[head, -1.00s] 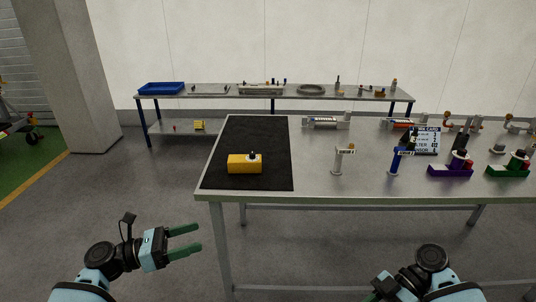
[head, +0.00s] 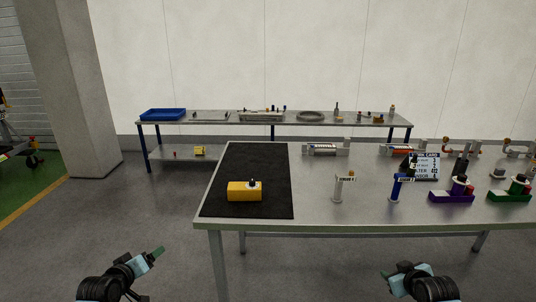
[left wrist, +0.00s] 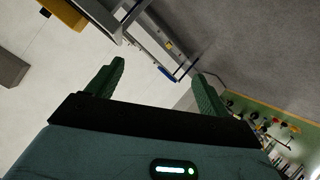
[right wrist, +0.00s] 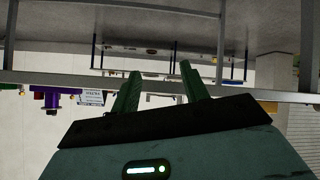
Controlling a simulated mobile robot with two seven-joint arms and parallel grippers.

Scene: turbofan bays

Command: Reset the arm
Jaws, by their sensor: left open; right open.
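My left gripper (head: 152,257) is at the lower left of the head view, in front of the table and left of its front leg. In the left wrist view its two green fingers (left wrist: 155,82) stand apart with nothing between them. My right gripper (head: 390,274) is at the lower right of the head view, below the table's front edge. In the right wrist view its green fingers (right wrist: 158,80) are apart and empty. Neither gripper touches anything.
A back bench (head: 220,119) holds a blue tray (head: 163,114).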

